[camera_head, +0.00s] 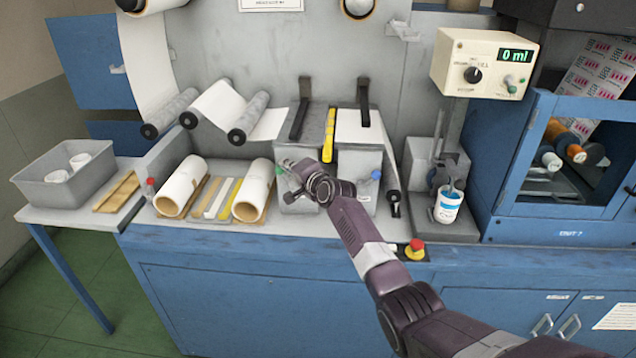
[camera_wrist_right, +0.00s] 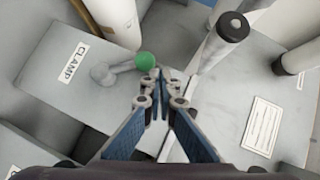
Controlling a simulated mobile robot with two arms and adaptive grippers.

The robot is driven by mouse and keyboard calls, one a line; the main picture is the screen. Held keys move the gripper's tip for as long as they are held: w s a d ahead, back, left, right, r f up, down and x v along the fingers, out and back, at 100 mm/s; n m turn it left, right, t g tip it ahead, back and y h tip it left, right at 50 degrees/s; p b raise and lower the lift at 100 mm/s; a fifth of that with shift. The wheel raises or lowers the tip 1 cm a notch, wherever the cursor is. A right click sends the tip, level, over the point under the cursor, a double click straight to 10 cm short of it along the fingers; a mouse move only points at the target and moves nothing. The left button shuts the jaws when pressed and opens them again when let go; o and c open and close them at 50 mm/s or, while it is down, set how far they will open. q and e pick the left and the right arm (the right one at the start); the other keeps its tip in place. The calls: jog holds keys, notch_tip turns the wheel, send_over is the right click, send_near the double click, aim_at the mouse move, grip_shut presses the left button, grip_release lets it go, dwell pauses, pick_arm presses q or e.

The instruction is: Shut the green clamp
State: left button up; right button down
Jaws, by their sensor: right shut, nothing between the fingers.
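The green clamp knob (camera_wrist_right: 145,61) is a round ball on the end of a short grey lever (camera_wrist_right: 112,73), beside a plate labelled CLAMP (camera_wrist_right: 73,63). In the head view the green knob (camera_head: 279,170) shows at the front left of the grey splicing block. My right gripper (camera_wrist_right: 157,84) is shut and empty, with its fingertips close by the knob; I cannot tell whether they touch it. In the head view the right gripper (camera_head: 290,168) partly covers the block's front. Two black bars (camera_head: 302,108) (camera_head: 363,102) stand on the block's top. My left gripper is not in view.
A blue knob (camera_head: 376,175) is on the block's right side and a red knob (camera_head: 151,183) is farther left. White rolls (camera_head: 183,186) lie left of the block. A red button (camera_head: 417,245) is at the front edge; a white cup (camera_head: 448,205) stands right.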

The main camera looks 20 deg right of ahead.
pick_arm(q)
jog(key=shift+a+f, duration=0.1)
pick_arm(e)
jog(key=shift+w+a, duration=0.15)
jog(key=shift+a, duration=0.25)
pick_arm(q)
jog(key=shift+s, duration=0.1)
